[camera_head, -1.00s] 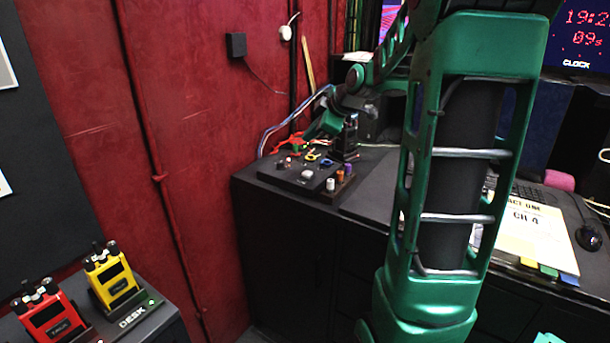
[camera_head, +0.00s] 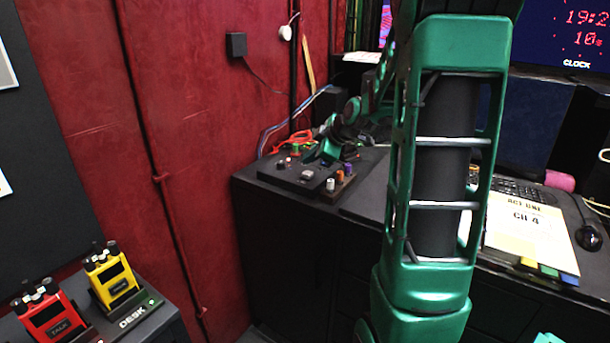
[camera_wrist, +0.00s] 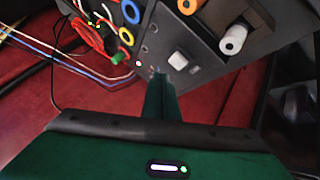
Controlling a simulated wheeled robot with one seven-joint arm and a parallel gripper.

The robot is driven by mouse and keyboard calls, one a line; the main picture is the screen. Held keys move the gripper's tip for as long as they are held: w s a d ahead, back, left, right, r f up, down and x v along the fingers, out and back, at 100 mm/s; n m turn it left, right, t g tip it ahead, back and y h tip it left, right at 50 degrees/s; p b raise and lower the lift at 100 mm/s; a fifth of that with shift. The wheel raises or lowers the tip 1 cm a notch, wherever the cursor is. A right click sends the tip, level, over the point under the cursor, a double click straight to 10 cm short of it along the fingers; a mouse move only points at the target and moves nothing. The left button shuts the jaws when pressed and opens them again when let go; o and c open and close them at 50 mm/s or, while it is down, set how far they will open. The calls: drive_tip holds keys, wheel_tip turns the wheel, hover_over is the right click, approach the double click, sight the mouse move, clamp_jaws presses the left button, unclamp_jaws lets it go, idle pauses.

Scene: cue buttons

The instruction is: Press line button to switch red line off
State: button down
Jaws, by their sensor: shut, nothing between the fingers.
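The black control box (camera_head: 268,176) sits on the left end of the dark desk. A pale square button (camera_wrist: 178,60) stands on its top, and it also shows in the head view (camera_head: 307,174). A small lit red lamp (camera_wrist: 139,63) is left of the button in the wrist view. Small dark round knobs or buttons sit near it; their labels are not readable. My gripper (camera_wrist: 160,78) is shut and empty, with its green fingertips close to the panel, just left of and below the pale button in the wrist view. I cannot tell whether they touch the panel.
White (camera_wrist: 233,40) and orange (camera_wrist: 190,6) plugs stand beside the button. Coloured rings and a red cable (camera_wrist: 87,36) lie near the box. The red wall (camera_head: 200,130) is close on the left.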

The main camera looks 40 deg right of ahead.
sight(311, 174)
drive_tip(key=shift+f, duration=0.7)
drive_tip(key=shift+f, duration=0.1)
idle(1.5)
drive_tip(key=shift+f, duration=0.25)
drive_tip(key=shift+s+f, duration=0.1)
drive_tip(key=shift+f, duration=0.4)
idle(1.0)
drive_tip(key=shift+r, duration=0.9)
drive_tip(key=shift+r, duration=2.55)
